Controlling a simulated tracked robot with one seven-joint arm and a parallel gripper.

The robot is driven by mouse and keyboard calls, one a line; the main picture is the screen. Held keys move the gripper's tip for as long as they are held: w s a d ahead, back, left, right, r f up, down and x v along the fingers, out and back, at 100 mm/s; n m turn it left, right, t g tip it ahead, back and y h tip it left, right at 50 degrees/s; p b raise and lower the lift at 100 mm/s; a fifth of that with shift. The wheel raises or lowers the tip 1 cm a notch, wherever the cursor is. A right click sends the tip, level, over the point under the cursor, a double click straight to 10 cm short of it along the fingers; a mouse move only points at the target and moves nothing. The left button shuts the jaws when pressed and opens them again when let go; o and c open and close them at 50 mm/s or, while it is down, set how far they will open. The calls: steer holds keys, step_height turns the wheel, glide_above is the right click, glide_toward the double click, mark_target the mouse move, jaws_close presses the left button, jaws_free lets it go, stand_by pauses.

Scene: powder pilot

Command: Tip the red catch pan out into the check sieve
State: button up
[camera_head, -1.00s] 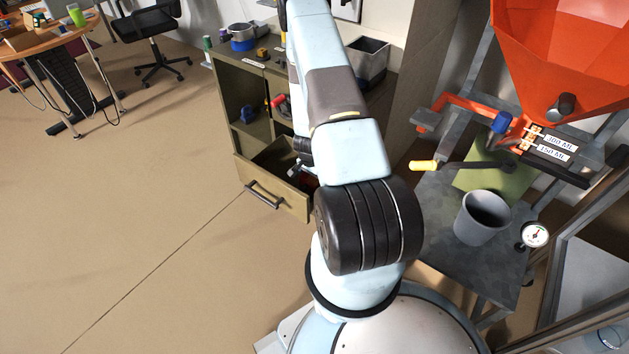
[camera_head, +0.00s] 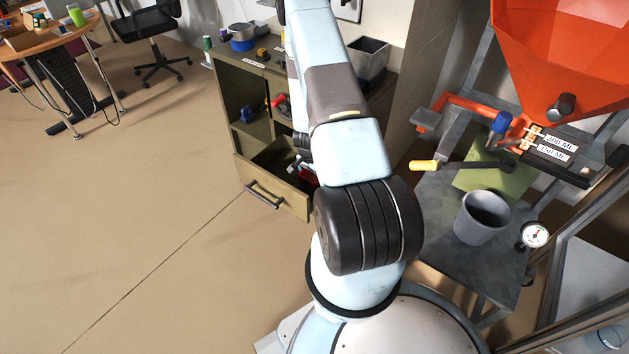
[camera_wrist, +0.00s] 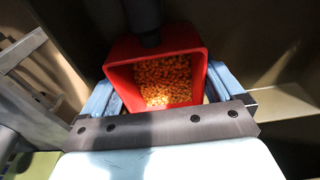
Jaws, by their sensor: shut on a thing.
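The red catch pan (camera_wrist: 196,56) is square-mouthed and holds many small orange granules (camera_wrist: 163,80). In the wrist view my gripper (camera_wrist: 163,88) is shut on it, one finger along each side. A dark round bar overlaps its far rim; I cannot tell what it belongs to. In the head view a sliver of red (camera_head: 308,176) shows by the open drawer, mostly hidden by my arm. A round blue-and-grey vessel (camera_head: 243,38) on the cabinet top may be the check sieve; its inside cannot be made out.
The olive cabinet (camera_head: 226,90) has its drawer (camera_head: 268,192) pulled open. A grey square bin (camera_head: 367,60) stands on its top. At right are an orange hopper (camera_head: 560,60), a crank with a yellow grip (camera_head: 424,166) and a grey cup (camera_head: 481,216).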

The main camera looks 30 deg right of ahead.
steer(key=shift+r, duration=1.65)
